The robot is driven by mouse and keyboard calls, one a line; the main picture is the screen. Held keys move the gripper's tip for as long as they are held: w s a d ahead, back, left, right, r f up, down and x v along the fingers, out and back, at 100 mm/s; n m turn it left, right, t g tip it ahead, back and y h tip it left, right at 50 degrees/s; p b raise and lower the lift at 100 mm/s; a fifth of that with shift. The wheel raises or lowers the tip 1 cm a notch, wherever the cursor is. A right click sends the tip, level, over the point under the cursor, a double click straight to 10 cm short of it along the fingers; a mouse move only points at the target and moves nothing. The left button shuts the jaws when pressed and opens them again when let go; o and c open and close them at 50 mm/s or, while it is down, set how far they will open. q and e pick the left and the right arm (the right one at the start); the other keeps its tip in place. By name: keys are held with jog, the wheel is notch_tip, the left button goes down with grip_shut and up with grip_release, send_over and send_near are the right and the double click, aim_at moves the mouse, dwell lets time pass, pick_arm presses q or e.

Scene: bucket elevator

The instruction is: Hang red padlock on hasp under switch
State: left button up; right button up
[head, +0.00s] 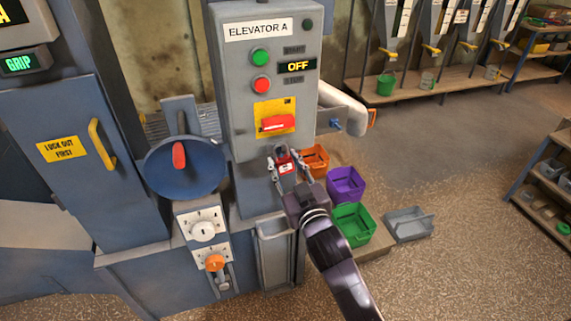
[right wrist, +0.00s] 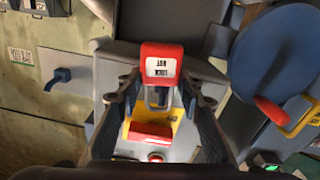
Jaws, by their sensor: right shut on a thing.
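A grey control panel (head: 230,78) carries a yellow plate with a red switch handle (head: 277,123). My right gripper (head: 286,164) is just below this switch, shut on the red padlock (head: 285,163). In the right wrist view, the padlock (right wrist: 161,62) has a white label, and its metal shackle (right wrist: 158,96) points toward the yellow plate. The red switch handle (right wrist: 151,133) shows beyond the shackle. The hasp is not clearly visible behind the padlock and fingers; I cannot tell whether the shackle touches it. My left gripper is not in view.
A blue disc with a red handle (head: 179,155) is left of the panel. Orange (head: 314,158), purple (head: 345,184) and green (head: 353,224) bins stand at the lower right, with a grey tray (head: 408,223) beside them. The floor farther right is open.

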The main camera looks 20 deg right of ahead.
jog(key=shift+f+b, duration=0.45)
jog(key=shift+f, duration=0.35)
dwell(0.5)
jog(key=o, duration=1.3)
jog(key=shift+s, duration=0.1)
jog(key=shift+s+f+p, duration=0.15)
jog(key=shift+s+p, duration=0.55)
jog(key=shift+s, duration=1.8)
jog(key=shift+s+d+f+p, duration=0.15)
jog(key=shift+s+p, duration=0.25)
jog(key=shift+s, duration=2.05)
